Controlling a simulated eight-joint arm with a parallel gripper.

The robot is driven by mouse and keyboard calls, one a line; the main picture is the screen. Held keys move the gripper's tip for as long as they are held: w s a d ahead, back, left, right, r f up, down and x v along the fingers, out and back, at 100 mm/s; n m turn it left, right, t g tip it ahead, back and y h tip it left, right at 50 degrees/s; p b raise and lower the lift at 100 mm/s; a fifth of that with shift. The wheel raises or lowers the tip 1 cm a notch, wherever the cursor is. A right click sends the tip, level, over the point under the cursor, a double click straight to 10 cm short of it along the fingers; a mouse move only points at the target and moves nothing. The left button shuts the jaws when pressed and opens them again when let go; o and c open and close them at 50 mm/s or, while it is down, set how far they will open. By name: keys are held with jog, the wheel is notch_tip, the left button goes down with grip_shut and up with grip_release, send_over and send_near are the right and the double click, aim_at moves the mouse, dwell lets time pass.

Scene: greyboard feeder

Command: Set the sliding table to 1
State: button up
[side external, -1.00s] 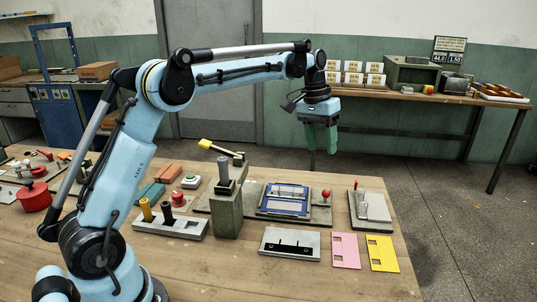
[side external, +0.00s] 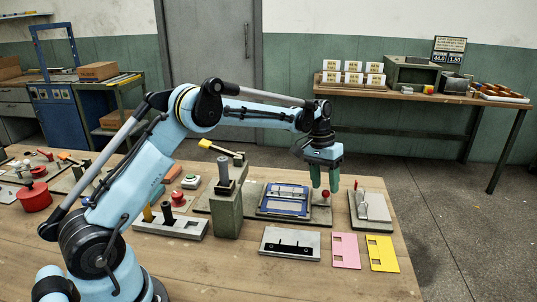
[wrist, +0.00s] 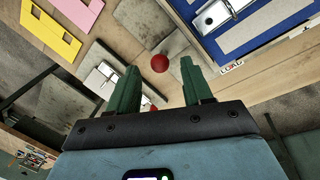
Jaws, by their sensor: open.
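The sliding table (side external: 263,211) is a blue-framed plate on a grey base at the middle of the bench. A red ball knob (side external: 325,194) stands at its right end. In the wrist view the blue table (wrist: 235,42) is at upper right, and the knob (wrist: 160,63) shows between the fingertips. My gripper (side external: 325,185) is open and empty, pointing down, with its green fingers around or just above the knob; the exact height is hard to tell. It also shows in the wrist view (wrist: 160,70).
A grey plate with a metal latch and red-tipped handle (side external: 369,207) stands close to the right. A metal slotted block (side external: 290,243), a pink card (side external: 345,250) and a yellow card (side external: 382,253) lie in front. A tall grey post (side external: 227,200) stands left of the table.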

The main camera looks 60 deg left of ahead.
jog(key=shift+d+f, duration=0.2)
jog(key=shift+f, duration=0.7)
grip_shut()
